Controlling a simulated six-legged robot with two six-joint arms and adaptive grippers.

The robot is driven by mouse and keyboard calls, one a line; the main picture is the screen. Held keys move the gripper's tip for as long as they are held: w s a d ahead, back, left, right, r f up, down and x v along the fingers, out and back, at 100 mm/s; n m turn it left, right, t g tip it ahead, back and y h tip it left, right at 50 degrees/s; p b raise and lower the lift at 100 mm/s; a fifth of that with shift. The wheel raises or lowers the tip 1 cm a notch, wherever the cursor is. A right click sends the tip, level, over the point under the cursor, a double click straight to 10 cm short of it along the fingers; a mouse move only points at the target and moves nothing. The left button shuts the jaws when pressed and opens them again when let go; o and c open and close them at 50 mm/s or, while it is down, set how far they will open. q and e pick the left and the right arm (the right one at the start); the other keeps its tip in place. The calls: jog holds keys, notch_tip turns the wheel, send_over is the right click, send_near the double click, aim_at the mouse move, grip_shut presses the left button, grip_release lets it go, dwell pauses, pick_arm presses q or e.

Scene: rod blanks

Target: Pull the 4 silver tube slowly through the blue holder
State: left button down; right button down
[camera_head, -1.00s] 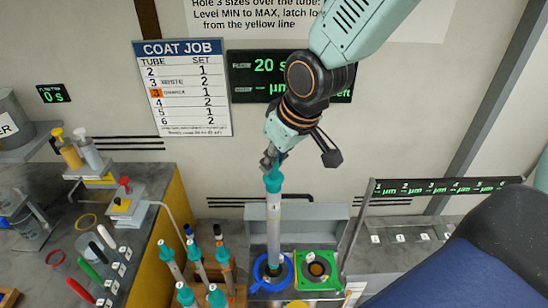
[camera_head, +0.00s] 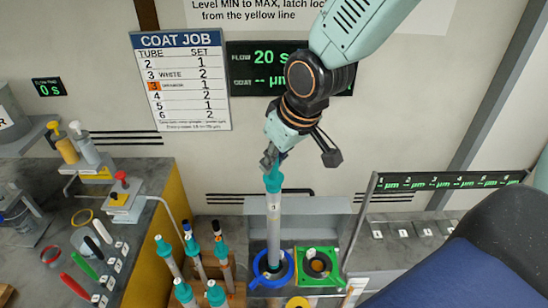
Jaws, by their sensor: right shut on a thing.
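My right gripper (camera_head: 271,162) comes down from the top and is shut on the teal cap (camera_head: 273,180) of a silver tube (camera_head: 273,228). The tube hangs upright, and its lower end is in the blue holder (camera_head: 286,275) at the bottom middle. A small dark label shows on the tube's upper part. How far the tube reaches below the blue ring is hidden. My left gripper is not in view.
A green holder (camera_head: 303,279) stands right beside the blue one. Several teal-capped tubes (camera_head: 199,268) stand in a wooden rack (camera_head: 237,290) to the left. A side bench (camera_head: 146,232) holds bottles and coloured tools. A thin post (camera_head: 360,222) carries the display bar (camera_head: 445,181) at right.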

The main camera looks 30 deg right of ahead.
dwell(0.3)
jog(key=shift+f+b, duration=1.65)
jog(key=shift+f, duration=0.35)
jog(key=b, duration=0.8)
send_over(274, 227)
jog(key=w, duration=0.1)
jog(key=shift+w+d+f, duration=0.1)
jog(key=shift+d+f, duration=0.1)
jog(key=shift+f, duration=1.8)
jog(key=shift+d+f, duration=0.15)
jog(key=shift+f, duration=1.95)
jog(key=shift+f+b, duration=4.65)
jog(key=shift+f, duration=0.35)
